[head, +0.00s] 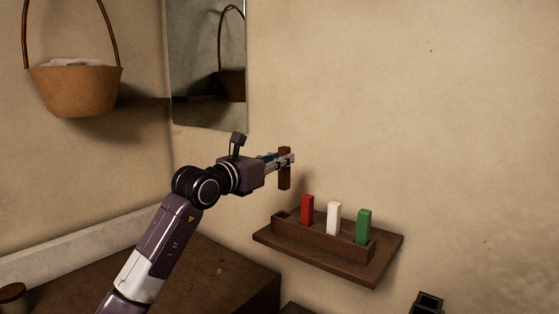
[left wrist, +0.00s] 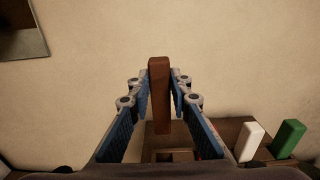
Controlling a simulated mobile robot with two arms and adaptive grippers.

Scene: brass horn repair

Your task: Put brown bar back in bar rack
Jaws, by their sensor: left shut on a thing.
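The brown bar (head: 285,175) is upright in the jaws of my left gripper (head: 287,160), which is shut on it. In the left wrist view the bar (left wrist: 159,95) stands between the two fingers of the gripper (left wrist: 159,88). The bar rack (head: 318,239) is a dark wooden holder on a small wall shelf. It holds a red bar (head: 307,209), a white bar (head: 333,217) and a green bar (head: 364,225). The held bar is above the rack's left end, apart from it. An empty slot (head: 282,215) shows at that end. My right gripper is out of view.
The wall shelf (head: 375,268) juts from a plain wall. A mirror (head: 205,70) hangs behind and left of my arm, and a basket (head: 75,88) hangs at the upper left. A wooden surface (head: 225,275) lies below my arm. A dark object (head: 427,302) is at the lower right.

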